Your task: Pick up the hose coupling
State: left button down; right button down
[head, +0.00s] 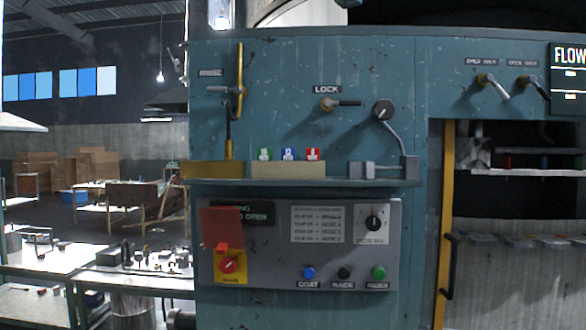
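I cannot make out a hose coupling with certainty. A narrow shelf (300,183) runs across the front of the teal machine. On its right end is a grey metal fixture (377,171), with a bent grey arm rising behind it to a round black knob (383,111). On its left end is a yellow-brown block (213,169) below an upright brass lever (240,80). A pale block (288,171) with green, blue and red tags sits between them. Neither of my grippers shows in the head view.
Below the shelf is a grey control panel (300,275) with a raised red cover (221,227) and several buttons. A lever marked LOCK (340,103) sticks out above the shelf. A dark recess with a yellow post (444,220) is at right. Cluttered worktables (140,280) stand at left.

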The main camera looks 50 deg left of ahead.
aim_at(228, 144)
jog(key=u, duration=2.05)
